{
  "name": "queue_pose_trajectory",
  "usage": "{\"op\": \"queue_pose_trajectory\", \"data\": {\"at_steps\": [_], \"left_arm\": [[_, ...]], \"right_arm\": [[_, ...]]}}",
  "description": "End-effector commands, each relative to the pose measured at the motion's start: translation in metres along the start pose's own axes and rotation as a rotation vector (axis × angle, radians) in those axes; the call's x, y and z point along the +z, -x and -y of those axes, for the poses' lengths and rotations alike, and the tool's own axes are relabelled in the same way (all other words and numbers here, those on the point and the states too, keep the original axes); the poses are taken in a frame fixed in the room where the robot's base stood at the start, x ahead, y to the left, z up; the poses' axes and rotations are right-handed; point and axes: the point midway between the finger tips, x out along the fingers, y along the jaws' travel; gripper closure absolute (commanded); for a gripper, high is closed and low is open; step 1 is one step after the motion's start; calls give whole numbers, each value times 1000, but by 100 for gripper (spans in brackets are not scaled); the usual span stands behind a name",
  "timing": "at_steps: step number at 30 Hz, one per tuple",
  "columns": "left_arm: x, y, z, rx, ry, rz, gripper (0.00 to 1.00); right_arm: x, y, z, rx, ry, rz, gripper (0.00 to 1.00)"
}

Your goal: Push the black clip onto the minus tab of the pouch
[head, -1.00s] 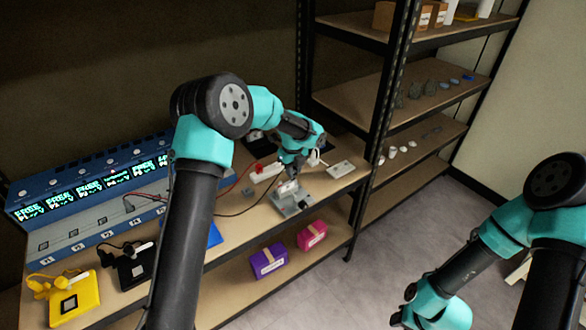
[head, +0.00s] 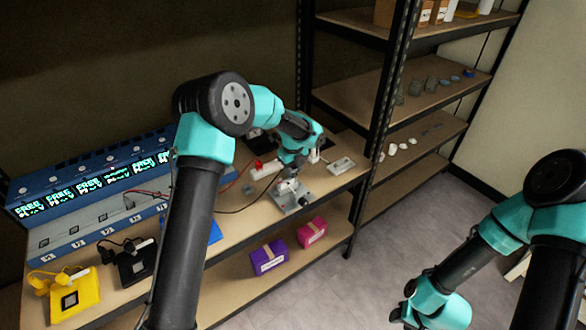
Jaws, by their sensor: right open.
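My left gripper (head: 291,180) points down over a small grey metal fixture (head: 299,204) on the bench. Its fingers are small and partly hidden, and I cannot tell whether they hold anything. A black lead (head: 238,211) runs along the bench towards the fixture. The black clip and the pouch with its minus tab cannot be made out under the gripper. A red clip (head: 258,165) on a red lead stands on a white block (head: 266,172) behind. My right gripper (head: 405,318) hangs low at the right, away from the bench, and is open.
A blue instrument (head: 88,190) with several lit displays stands at the left. A white plate (head: 342,165) lies right of the fixture. Purple (head: 268,257) and pink (head: 311,232) boxes sit below.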

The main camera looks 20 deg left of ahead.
Motion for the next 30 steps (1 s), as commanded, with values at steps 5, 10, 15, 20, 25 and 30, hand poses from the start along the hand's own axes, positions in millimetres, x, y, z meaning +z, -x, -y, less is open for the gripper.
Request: {"op": "queue_pose_trajectory", "data": {"at_steps": [5,10,15,20,25,30], "left_arm": [[0,0,0,0,0,0,50],[0,0,0,-1,0,0,45],[0,2,0,-1,0,1,45],[0,13,1,-3,0,3,45],[1,38,1,-4,2,2,45],[0,70,1,-5,-1,3,45]], "right_arm": [[0,0,0,0,0,0,57],[0,0,0,0,0,0,57],[0,0,0,0,0,0,57],[0,0,0,0,0,0,57],[0,0,0,0,0,0,57],[0,0,0,0,0,0,57]]}}
